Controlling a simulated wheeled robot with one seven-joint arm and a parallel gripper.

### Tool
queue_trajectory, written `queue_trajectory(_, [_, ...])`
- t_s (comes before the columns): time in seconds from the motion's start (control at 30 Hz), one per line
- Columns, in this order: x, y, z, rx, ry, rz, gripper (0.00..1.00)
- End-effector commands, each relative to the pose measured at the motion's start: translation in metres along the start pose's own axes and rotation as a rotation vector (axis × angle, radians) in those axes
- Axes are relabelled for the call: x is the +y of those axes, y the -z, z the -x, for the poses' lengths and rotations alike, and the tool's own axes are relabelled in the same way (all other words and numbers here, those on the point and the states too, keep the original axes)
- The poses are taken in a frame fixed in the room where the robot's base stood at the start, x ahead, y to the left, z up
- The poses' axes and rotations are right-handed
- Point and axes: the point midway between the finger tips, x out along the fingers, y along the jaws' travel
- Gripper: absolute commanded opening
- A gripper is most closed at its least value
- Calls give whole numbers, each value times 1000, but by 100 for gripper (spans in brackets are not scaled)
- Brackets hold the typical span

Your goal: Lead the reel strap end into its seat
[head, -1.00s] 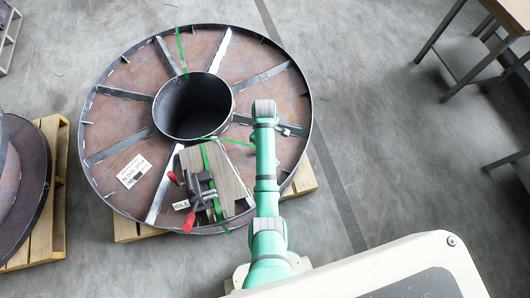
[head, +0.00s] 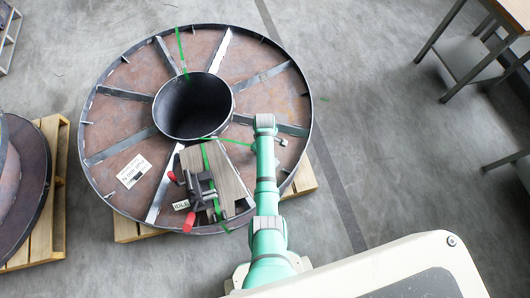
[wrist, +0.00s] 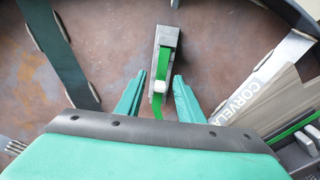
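The steel reel (head: 110,75) lies flat, with a round dark hub (head: 193,106). A green strap (head: 232,141) runs from the hub's near edge towards my arm in the head view. In the wrist view, the strap (wrist: 157,108) passes between my gripper's fingers, with a white piece (wrist: 158,86) on it. Its upper part lies in or over a grey metal block (wrist: 165,35), likely the seat; I cannot tell how deep. My gripper (wrist: 158,78) has two teal fingers, spread apart, with gaps beside the strap. Its fingertips are not clear in the head view.
A clamping tool with red handles (head: 188,221) sits on boards (head: 232,185) strapped to the reel's near side; the boards' edge shows at right in the wrist view. Steel spokes (head: 263,76) cross the reel. A wooden pallet (head: 128,230) lies beneath.

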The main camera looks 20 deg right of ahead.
Motion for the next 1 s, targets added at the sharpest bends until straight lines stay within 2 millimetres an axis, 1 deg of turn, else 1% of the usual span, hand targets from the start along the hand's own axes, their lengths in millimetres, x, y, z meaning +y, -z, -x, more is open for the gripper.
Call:
queue_trajectory(0.1, [0,0,0,0,0,0,34])
queue_trajectory(0.13, [0,0,0,0,0,0,32])
queue_trajectory(0.17, [0,0,0,0,0,0,25])
queue_trajectory(0.2, [0,0,0,0,0,0,15])
queue_trajectory(0.27, [0,0,0,0,0,0,1])
queue_trajectory(1.0, [0,0,6,0,0,0,0])
